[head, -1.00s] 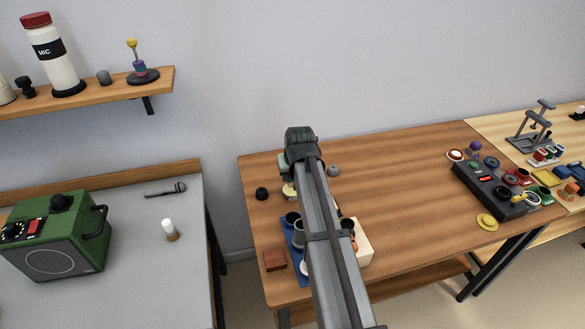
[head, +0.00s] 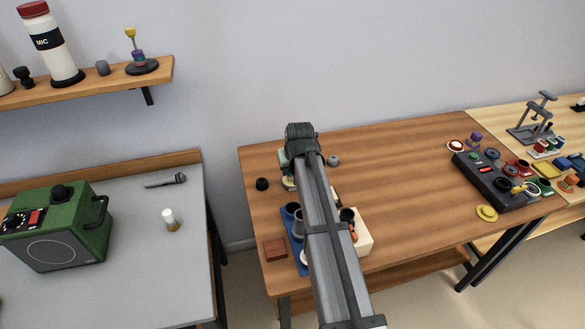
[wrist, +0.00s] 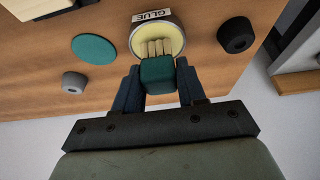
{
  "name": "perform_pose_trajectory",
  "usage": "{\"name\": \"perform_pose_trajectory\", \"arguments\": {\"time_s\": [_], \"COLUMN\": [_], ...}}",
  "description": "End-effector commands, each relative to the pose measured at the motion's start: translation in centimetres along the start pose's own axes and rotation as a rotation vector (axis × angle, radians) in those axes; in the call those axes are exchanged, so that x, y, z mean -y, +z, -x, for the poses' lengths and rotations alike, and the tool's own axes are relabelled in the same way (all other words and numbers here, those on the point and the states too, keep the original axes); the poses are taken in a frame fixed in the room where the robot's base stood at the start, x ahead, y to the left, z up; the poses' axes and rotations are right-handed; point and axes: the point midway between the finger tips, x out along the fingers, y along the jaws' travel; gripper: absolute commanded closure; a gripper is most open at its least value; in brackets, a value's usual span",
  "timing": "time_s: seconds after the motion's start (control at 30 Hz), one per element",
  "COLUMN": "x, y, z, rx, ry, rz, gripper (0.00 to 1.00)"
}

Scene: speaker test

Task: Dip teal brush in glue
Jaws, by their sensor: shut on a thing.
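The teal brush (wrist: 157,74) has a teal block body and pale bristles. My gripper (wrist: 159,86) is shut on its body, one dark finger on each side. The round glue pot (wrist: 139,46), labelled GLUE and filled with cream-coloured glue, lies right beyond the brush. The bristles overlap the glue in the wrist view; I cannot tell how deep they reach or whether they touch it. In the head view my arm hides the brush and most of the pot.
A teal disc (wrist: 94,50), a grey knob (wrist: 74,82) and a black knob (wrist: 236,34) lie around the pot. A blue tray (head: 302,264) with cups and a cream box (head: 363,238) stand nearer. The table's middle (head: 405,180) is clear.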

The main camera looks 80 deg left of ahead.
Motion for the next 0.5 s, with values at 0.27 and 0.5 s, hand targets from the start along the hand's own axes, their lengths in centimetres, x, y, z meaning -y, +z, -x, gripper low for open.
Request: {"name": "perform_pose_trajectory", "arguments": {"time_s": [0.27,0.5], "x": [0.0,0.0], "y": [0.07,0.15], "z": [-0.2,-0.41], "rx": [0.0,0.0], "ry": [0.0,0.0], "rz": [0.0,0.0], "gripper": [0.84,0.84]}}
